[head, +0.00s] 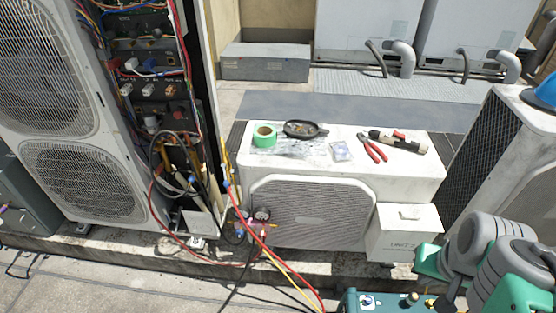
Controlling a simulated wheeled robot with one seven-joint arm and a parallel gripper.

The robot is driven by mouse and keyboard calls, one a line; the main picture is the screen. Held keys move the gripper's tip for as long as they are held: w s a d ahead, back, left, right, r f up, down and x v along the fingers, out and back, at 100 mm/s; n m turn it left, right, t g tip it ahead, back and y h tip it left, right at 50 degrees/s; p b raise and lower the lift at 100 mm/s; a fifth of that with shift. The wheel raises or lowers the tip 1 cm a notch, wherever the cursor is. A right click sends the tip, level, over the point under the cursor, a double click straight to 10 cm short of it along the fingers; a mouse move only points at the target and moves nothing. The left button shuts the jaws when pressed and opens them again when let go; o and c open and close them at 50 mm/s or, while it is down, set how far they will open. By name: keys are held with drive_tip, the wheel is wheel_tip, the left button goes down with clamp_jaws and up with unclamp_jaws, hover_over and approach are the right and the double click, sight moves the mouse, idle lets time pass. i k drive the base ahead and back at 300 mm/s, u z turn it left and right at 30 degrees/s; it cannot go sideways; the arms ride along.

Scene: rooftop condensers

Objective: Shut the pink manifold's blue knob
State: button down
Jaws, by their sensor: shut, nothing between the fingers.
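The pink manifold (261,226) is small in the head view, low in front of the left part of the white condenser unit. Round gauges (262,214) sit on it. A small blue spot (240,233) at its left side looks like the blue knob, but it is too small to tell how far it is turned. Red, yellow and dark hoses run around the manifold and partly cover it. My arm shows at the lower right, well away from the manifold. My gripper is not in view.
The white condenser (407,165) carries green tape (264,136), a black dish (306,130), red-handled pliers (372,148) and a flashlight-like tool (401,141). A tall open unit (84,180) stands left. The red hose (270,249) crosses the front floor. A teal box (389,303) stands at the bottom.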

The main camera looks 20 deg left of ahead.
sight(239, 233)
drive_tip(key=k, duration=1.25)
drive_tip(key=u, duration=0.6)
drive_tip(key=i, duration=0.5)
drive_tip(key=u, duration=0.6)
drive_tip(key=i, duration=0.65)
drive_tip(key=z, duration=0.1)
